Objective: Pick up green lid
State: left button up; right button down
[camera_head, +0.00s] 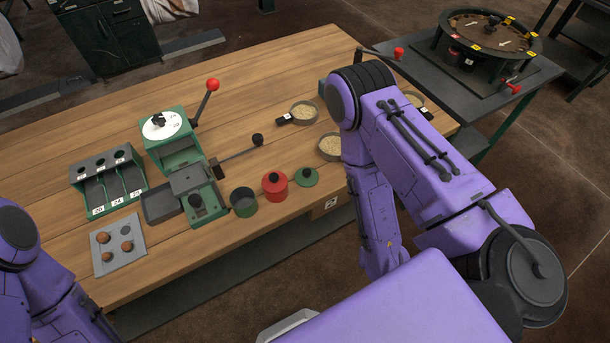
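The green lid (306,178) lies flat on the wooden table near its front edge, with a dark knob on top. It is just right of a red lidded pot (275,187). Nothing covers the lid.
Pans of grain (331,146) stand behind the lid, partly beside my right arm. A green machine with a red-knobbed lever (176,146), a green rack (108,184) and a grey plate with brown balls (117,243) are to the left. The table's middle (245,110) is clear.

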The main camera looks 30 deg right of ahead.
aim_at(305, 177)
jog(key=u, duration=0.05)
jog(key=k, duration=1.15)
jog(key=z, duration=0.85)
jog(key=i, duration=0.8)
jog(key=u, duration=0.5)
